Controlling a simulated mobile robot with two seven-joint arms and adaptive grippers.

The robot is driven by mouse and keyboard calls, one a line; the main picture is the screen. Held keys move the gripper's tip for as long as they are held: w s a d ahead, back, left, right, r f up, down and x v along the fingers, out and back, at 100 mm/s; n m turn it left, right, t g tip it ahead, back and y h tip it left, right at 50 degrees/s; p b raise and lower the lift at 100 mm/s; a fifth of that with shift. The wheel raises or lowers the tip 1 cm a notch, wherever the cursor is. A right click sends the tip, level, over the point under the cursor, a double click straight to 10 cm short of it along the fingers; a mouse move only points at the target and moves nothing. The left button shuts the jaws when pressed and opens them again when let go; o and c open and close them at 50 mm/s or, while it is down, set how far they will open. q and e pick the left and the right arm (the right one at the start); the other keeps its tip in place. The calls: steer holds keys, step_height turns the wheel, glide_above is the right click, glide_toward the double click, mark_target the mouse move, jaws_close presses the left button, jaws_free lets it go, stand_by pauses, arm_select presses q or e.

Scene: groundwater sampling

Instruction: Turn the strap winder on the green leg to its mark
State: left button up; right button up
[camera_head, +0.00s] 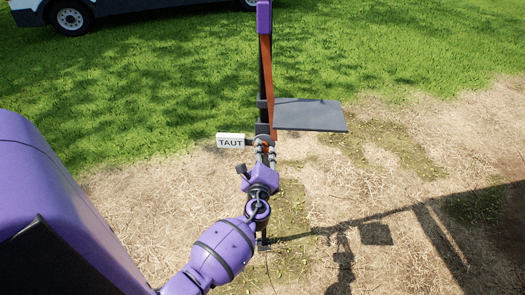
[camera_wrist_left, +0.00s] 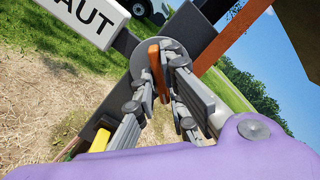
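The strap winder is a grey disc (camera_wrist_left: 170,47) with an orange handle (camera_wrist_left: 156,72) across it, on a dark post (camera_head: 262,85). An orange strap (camera_head: 266,60) runs up the post. A white sign (camera_head: 230,140) reading TAUT sticks out left of the winder; its end letters also show in the left wrist view (camera_wrist_left: 90,17). My left gripper (camera_head: 265,143) is at the winder, with its fingers on either side of the handle. It looks shut on it in the left wrist view (camera_wrist_left: 160,80). The fingers partly hide the disc.
A flat dark plate (camera_head: 310,115) juts right from the post, near the gripper. A white vehicle (camera_head: 110,8) stands on the grass at the back left. Dry, straw-covered ground (camera_head: 370,200) around the post is open, with shadows at right.

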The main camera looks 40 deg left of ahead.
arm_select(q)
steer(key=shift+f, duration=0.1)
jaws_close()
steer(key=n+b, duration=1.1)
steer(key=n, duration=0.7)
steer(key=shift+n+b, duration=0.3)
steer(key=shift+n, duration=1.7)
steer(key=n, duration=0.3)
steer(key=o, duration=0.7)
jaws_free()
arm_select(e)
step_height(320, 180, down, 10)
steer(key=s+a+g, duration=0.1)
steer(key=s, duration=0.1)
steer(key=shift+s+f, duration=0.25)
steer(key=shift+s, duration=0.05)
